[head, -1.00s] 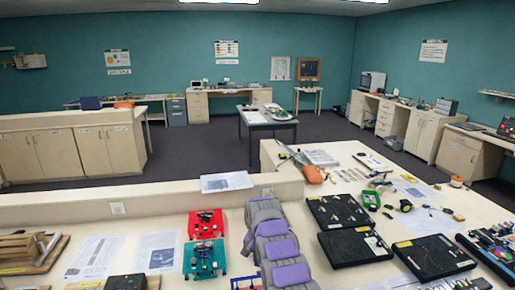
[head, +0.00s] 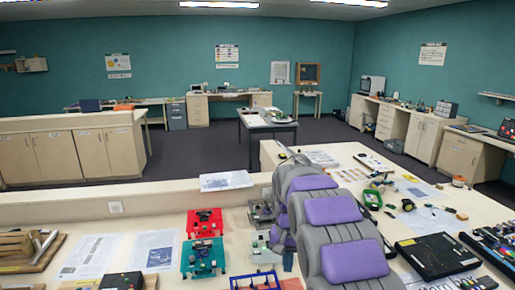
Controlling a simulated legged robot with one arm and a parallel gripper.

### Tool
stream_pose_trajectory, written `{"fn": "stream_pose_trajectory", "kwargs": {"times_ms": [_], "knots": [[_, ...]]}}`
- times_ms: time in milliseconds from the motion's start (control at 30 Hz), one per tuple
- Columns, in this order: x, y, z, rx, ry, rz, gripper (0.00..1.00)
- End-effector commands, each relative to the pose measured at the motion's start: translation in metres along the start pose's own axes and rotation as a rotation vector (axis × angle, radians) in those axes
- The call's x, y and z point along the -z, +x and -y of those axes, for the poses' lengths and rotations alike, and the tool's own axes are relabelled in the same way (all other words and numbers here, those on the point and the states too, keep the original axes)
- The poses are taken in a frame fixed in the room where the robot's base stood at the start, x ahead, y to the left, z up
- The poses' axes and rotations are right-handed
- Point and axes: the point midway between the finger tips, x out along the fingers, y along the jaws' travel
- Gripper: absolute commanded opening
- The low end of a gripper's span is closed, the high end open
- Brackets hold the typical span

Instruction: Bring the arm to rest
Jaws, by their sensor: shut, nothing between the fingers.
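My arm (head: 350,232), grey with purple pads, rises from the bottom edge right of centre in the head view. It bends over above the near bench, with another grey and purple part hanging behind its left side. My gripper cannot be made out; the arm's end is hidden behind its nearer links or too unclear to tell. No object is seen held.
The near bench (head: 160,208) is crowded: red device (head: 204,223), teal device (head: 203,256), grey devices (head: 262,214), papers (head: 153,250) and a black tray (head: 437,256). The arm hides part of the bench's right side. Dark floor (head: 190,150) lies open beyond.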

Motion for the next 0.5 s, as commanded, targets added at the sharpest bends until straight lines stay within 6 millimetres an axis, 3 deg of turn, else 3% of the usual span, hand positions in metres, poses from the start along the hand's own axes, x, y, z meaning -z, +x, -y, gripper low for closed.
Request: {"fn": "stream_pose_trajectory", "kwargs": {"times_ms": [233,500], "knots": [[-0.070,-0.011,-0.033,0.001,-0.032,0.013,0.00],[-0.154,-0.006,-0.066,0.004,-0.071,0.040,0.00]]}}
